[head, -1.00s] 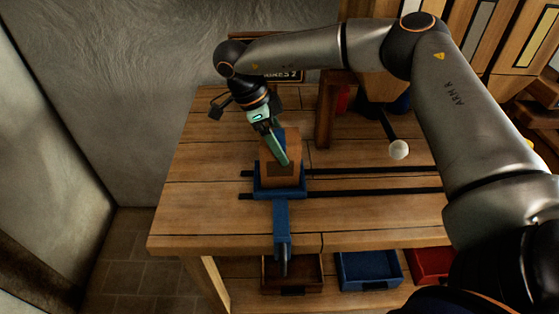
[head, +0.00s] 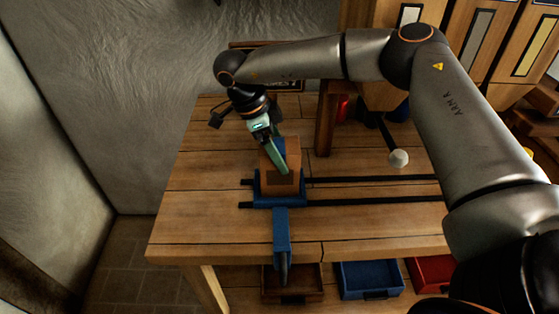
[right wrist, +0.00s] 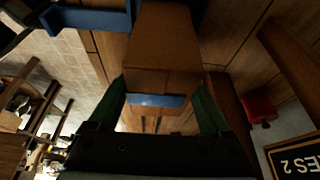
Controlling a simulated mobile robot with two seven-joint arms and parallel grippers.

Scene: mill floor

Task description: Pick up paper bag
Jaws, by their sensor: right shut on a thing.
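The brown paper bag (head: 284,187) stands upright in a blue clamp-like holder (head: 268,201) on the wooden bench. My right gripper (head: 279,158) comes down on it from above, its green fingers at the bag's upper part. In the right wrist view the bag (right wrist: 163,45) sits between the two green fingers, which press on its sides, and a blue strip (right wrist: 157,101) shows at its near end. My right gripper (right wrist: 163,104) is shut on the bag. One finger hides part of the bag in the head view. My left gripper is not in view.
Two dark rails (head: 375,201) run along the bench (head: 210,226) to the right of the holder. A lever with a pale knob (head: 398,158) and a wooden post (head: 325,125) stand behind. Brown, blue (head: 369,280) and red bins sit below. The bench's left side is clear.

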